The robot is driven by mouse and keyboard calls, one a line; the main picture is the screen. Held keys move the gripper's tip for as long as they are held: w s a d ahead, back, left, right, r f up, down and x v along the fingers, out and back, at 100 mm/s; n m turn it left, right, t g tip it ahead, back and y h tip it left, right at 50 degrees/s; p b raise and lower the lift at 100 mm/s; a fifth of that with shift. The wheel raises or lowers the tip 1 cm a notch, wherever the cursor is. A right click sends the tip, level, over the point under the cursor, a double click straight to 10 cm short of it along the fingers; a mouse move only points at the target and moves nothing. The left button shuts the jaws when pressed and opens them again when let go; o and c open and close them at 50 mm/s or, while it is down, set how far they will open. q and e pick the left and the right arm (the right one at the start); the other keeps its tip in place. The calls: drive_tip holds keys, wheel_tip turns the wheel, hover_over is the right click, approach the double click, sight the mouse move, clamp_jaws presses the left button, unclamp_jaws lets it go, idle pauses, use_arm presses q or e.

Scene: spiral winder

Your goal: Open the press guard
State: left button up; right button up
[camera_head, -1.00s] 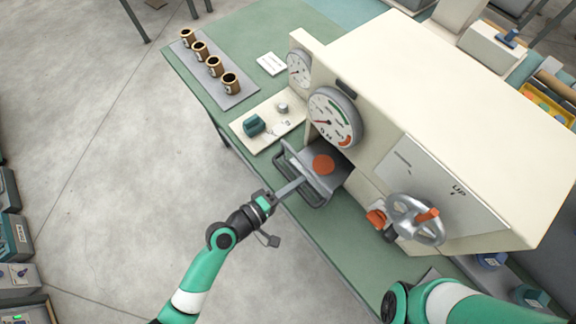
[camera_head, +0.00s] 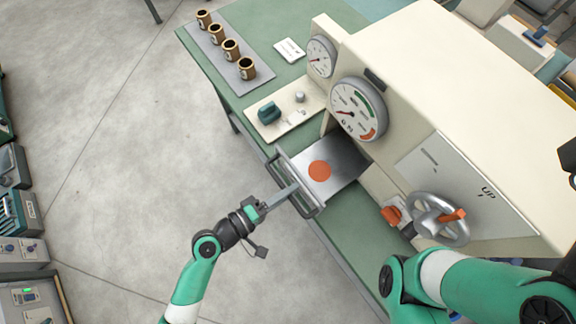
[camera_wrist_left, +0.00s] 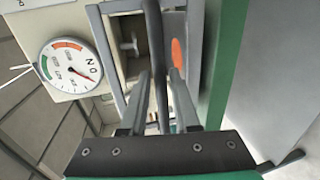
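The press guard shows as a pale metal slide (camera_head: 341,168) with an orange disc (camera_head: 319,170) on it, standing out from the front of the cream press (camera_head: 440,80). A dark bar handle (camera_head: 309,209) runs along its outer end. My left gripper (camera_head: 290,191) is at the middle of this handle. In the left wrist view the dark bar (camera_wrist_left: 154,40) runs between the two fingers of my left gripper (camera_wrist_left: 160,90), which look closed on it. My right arm comes in at the lower right; its gripper is out of view.
A handwheel (camera_head: 437,222) with an orange knob and an orange-handled part (camera_head: 391,215) sit right of the slide. Gauges (camera_head: 357,108) are above it. Open floor (camera_head: 120,180) lies in front.

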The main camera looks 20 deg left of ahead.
use_arm(q)
drive_tip(key=v, duration=0.7)
drive_tip(key=shift+s+a, duration=0.15)
drive_tip(key=shift+s, duration=0.1)
idle(0.3)
